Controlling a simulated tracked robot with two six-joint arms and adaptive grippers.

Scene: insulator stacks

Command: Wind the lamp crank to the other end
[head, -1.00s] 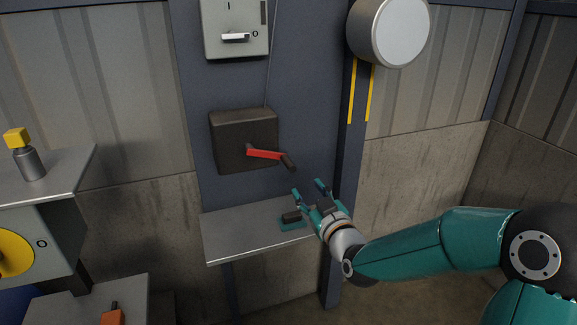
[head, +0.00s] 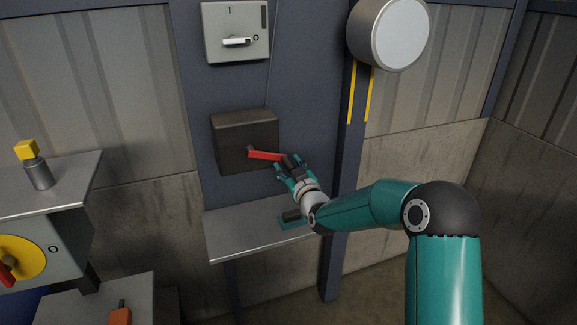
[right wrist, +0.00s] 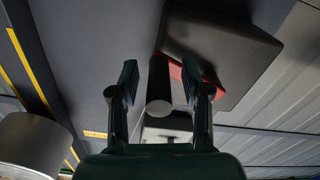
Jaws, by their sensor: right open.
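The lamp crank has a red arm (head: 265,155) on the front of a dark box (head: 243,138), pointing right and slightly down, with a dark knob at its outer end. My right gripper (head: 285,168) is at the knob, partly covering it in the head view. In the right wrist view the knob (right wrist: 159,88) stands between the two spread fingers of my right gripper (right wrist: 160,90), with visible gaps on both sides. Part of the red crank arm (right wrist: 178,72) shows behind the fingers there. My left gripper is not in view.
A grey shelf (head: 235,237) lies below the box, with a small teal and black item (head: 291,218) on it. A grey switch box (head: 236,30) is above. A round lamp (head: 400,35) hangs at the upper right. Another table (head: 80,182) stands at left.

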